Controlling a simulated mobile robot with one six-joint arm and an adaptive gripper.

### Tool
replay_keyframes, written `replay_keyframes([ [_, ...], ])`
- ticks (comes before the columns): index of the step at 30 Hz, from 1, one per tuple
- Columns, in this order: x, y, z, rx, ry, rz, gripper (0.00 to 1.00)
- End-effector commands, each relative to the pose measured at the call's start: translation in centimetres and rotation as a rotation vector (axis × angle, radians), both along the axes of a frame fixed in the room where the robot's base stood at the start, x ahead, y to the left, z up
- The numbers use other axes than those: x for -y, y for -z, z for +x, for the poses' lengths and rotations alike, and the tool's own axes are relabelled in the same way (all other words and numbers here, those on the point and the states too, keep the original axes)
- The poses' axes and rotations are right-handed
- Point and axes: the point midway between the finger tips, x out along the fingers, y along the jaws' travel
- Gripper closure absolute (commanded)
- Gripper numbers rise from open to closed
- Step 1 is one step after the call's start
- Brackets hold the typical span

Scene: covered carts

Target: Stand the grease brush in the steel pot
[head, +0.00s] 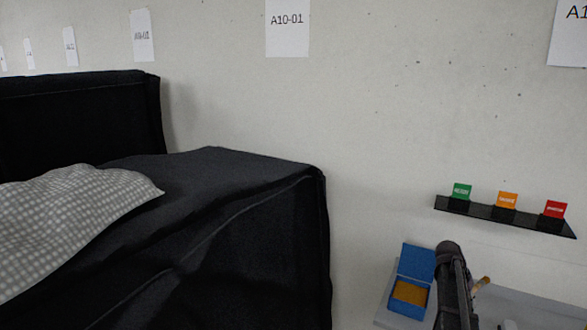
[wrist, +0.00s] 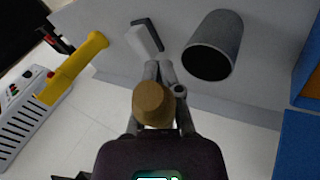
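My gripper (wrist: 166,72) is in the wrist view, its two grey fingers close together around the grease brush. The brush (wrist: 153,103) shows mainly as a round tan handle end pointing at the camera; its bristles are hidden. In the head view a short tan piece of the brush (head: 482,282) sticks out beside my dark arm. The steel pot (wrist: 222,28) is a grey cylinder with a dark open mouth, right of the fingertips in the wrist view and apart from the brush. In the head view I cannot make out the pot clearly.
A blue open box (head: 417,262) with an orange-brown inside stands left of my arm on a pale surface (head: 520,305). A white and dark block (wrist: 145,38) lies left of the pot. A black wall shelf (head: 480,212) holds coloured tags. A black-covered cart (head: 250,220) stands left.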

Motion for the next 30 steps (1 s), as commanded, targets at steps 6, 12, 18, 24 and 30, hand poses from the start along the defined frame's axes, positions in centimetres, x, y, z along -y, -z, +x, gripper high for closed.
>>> replay_keyframes([
  [6, 0.0, 1.9, 0.0, 0.000, 0.000, 0.000, 1.00],
  [12, -0.1, 2.5, 0.1, 0.000, -0.001, 0.000, 1.00],
  [18, -0.1, 2.6, 0.1, 0.000, -0.001, 0.000, 1.00],
  [24, -0.1, 2.5, 0.1, 0.000, -0.001, 0.000, 1.00],
  [30, -0.1, 2.6, 0.1, 0.000, -0.001, 0.000, 0.51],
])
